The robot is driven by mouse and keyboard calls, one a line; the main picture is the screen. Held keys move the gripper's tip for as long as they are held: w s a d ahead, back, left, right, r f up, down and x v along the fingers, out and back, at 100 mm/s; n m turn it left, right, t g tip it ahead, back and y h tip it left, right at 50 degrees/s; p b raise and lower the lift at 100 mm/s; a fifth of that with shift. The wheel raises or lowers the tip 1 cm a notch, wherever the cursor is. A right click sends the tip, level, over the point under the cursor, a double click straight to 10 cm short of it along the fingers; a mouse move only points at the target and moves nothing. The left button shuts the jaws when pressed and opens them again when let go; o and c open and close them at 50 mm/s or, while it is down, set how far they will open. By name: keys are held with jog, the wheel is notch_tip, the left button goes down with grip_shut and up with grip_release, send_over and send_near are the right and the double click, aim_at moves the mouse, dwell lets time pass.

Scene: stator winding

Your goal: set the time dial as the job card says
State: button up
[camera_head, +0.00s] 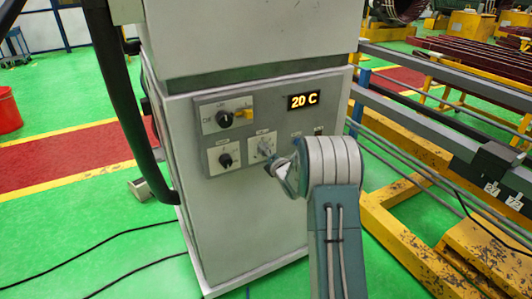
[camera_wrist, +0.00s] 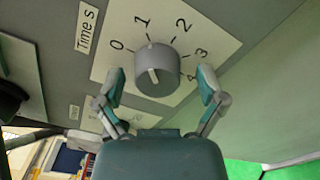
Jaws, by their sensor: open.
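The time dial (camera_wrist: 157,66) is a grey round knob on a white plate marked 0 to 4, beside a "Time s" label (camera_wrist: 87,27). Its white line points up and slightly left, roughly toward the 1; the exact setting is hard to tell. My gripper (camera_wrist: 160,80) is open, with one teal-padded finger on each side of the knob, gaps showing on both sides. In the head view the dial's plate (camera_head: 263,143) is partly hidden by my gripper (camera_head: 272,159) and wrist. No job card can be made out.
The grey cabinet (camera_head: 240,225) carries a lit display (camera_head: 303,100) reading 20 C. Above left is a dial (camera_head: 225,117) with a yellow part; left of the time dial is another dial (camera_head: 226,159). Yellow racks (camera_head: 400,235) stand right, close to my arm.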

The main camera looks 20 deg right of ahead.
jog(key=shift+a, duration=0.1)
jog(key=c, duration=1.1)
jog(key=shift+c, duration=0.2)
